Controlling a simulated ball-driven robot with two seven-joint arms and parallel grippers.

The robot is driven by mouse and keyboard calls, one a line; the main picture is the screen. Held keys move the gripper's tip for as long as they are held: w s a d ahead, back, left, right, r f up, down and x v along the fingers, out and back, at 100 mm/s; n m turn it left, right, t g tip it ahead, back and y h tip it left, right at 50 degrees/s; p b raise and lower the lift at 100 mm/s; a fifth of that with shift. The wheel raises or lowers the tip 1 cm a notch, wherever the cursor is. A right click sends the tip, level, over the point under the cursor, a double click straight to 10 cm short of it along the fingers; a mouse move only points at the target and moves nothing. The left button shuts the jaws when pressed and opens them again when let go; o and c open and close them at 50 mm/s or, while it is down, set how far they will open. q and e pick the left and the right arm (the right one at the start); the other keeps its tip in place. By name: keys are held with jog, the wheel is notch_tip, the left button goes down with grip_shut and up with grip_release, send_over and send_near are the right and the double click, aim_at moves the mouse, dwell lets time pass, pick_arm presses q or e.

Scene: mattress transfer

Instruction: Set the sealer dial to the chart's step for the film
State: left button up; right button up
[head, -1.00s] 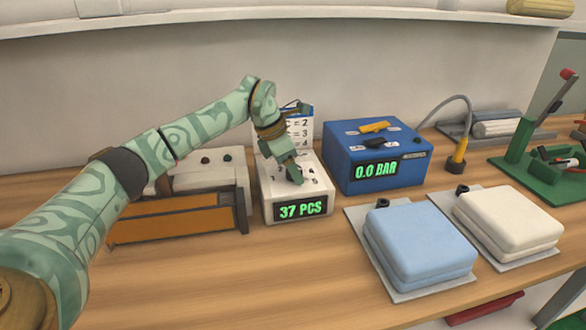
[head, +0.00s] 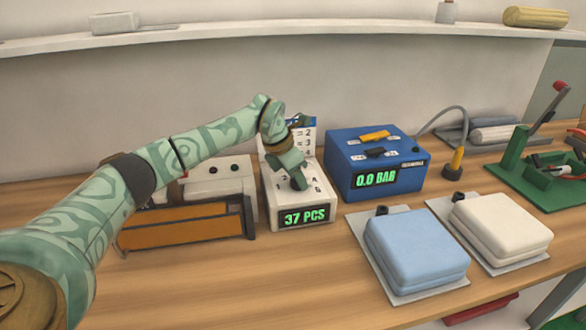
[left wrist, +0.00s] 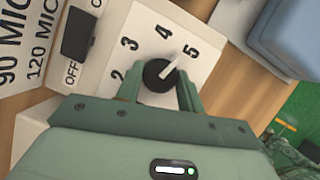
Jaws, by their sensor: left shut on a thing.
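The white sealer control box (head: 291,209) shows "37 PCS" in green. Its dark round dial (left wrist: 153,86) has a white pointer aimed between 4 and 5, closer to 5. The numbers 2, 3, 4 and 5 show around it. My left gripper (left wrist: 160,92) is shut on the dial, one finger on each side; in the head view the gripper (head: 297,182) covers the dial. The chart (head: 306,138) stands behind the box, partly hidden by my wrist. In the left wrist view, chart lines (left wrist: 30,52) for 90 and 120 microns show, cut off.
A blue box (head: 374,162) reading "0.0 BAR" stands right of the sealer box. An orange-barred unit (head: 185,225) is at left. A blue mattress (head: 415,245) and a white mattress (head: 502,225) lie on plates at right. The front table is clear.

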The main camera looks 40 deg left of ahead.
pick_arm(q)
jog(key=n+p, duration=0.1)
jog(key=p, duration=0.1)
jog(key=n+y+p, duration=0.1)
jog(key=n+p, duration=0.1)
jog(key=n+y+p, duration=0.1)
jog(key=n+p, duration=0.1)
jog(key=shift+d+r+t+p, duration=0.15)
jog(key=shift+r+t+p, duration=0.15)
jog(key=shift+r, duration=0.1)
jog(key=shift+f+n+y+p, duration=0.2)
jog(key=shift+n+y+p, duration=0.2)
jog(key=shift+n+p, duration=0.75)
pick_arm(e)
jog(key=w+r, duration=0.3)
jog(key=r, duration=0.6)
jog(key=shift+w+r+t, duration=0.15)
jog(key=shift+t, duration=0.25)
pick_arm(q)
jog(key=o, duration=1)
jog(key=shift+f, duration=0.15)
